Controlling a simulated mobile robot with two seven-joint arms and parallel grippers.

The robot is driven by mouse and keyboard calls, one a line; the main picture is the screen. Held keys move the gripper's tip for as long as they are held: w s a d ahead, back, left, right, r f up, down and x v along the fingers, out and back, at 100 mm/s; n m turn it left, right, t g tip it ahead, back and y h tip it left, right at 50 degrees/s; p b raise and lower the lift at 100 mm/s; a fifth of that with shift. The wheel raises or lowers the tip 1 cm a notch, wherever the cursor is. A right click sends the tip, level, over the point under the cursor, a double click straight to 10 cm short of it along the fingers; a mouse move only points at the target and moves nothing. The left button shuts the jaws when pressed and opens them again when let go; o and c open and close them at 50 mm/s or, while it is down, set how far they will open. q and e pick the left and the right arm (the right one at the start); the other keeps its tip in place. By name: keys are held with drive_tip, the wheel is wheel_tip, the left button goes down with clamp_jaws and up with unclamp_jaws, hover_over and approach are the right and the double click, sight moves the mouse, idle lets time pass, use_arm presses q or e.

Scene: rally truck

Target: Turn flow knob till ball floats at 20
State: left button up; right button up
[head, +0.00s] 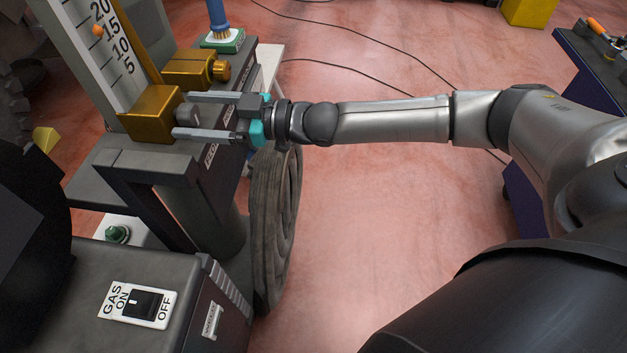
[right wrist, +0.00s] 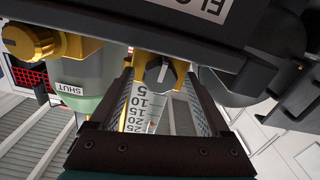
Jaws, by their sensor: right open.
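The flow meter's scale (head: 112,62) is at the upper left of the head view, numbered 5 to 20. An orange ball (head: 97,30) floats beside the 15, perhaps slightly above it. The grey flow knob (head: 187,114) sticks out of the brass block (head: 150,112) below the scale. In the right wrist view the knob (right wrist: 160,72) shows a white pointer line. My right gripper (head: 183,115) is open, with one finger on each side of the knob; gaps show between fingers and knob in the wrist view. My left gripper is out of view.
A second brass valve (head: 195,69) sits just behind. A coiled grey hose (head: 275,225) hangs beside the stand below my arm. A dark table (head: 590,80) is at right; the red floor between is mostly clear.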

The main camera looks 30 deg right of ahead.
drive_tip(key=v, duration=1.5)
drive_tip(key=w+d+f+m+t+h, duration=0.1)
drive_tip(key=w+f+h, duration=0.15)
drive_tip(key=f, duration=0.25)
drive_tip(key=w+f+m+t+h, duration=0.1)
drive_tip(key=w+f, duration=0.2)
drive_tip(key=f, duration=0.2)
drive_tip(key=s+d+f+m+h+p, duration=0.2)
drive_tip(key=d+f+m+h, duration=0.2)
drive_tip(key=f, duration=0.9)
drive_tip(key=shift+s+d+f+h, duration=0.25)
drive_tip(key=shift+s+d+h, duration=0.1)
drive_tip(key=shift+d+h, duration=0.3)
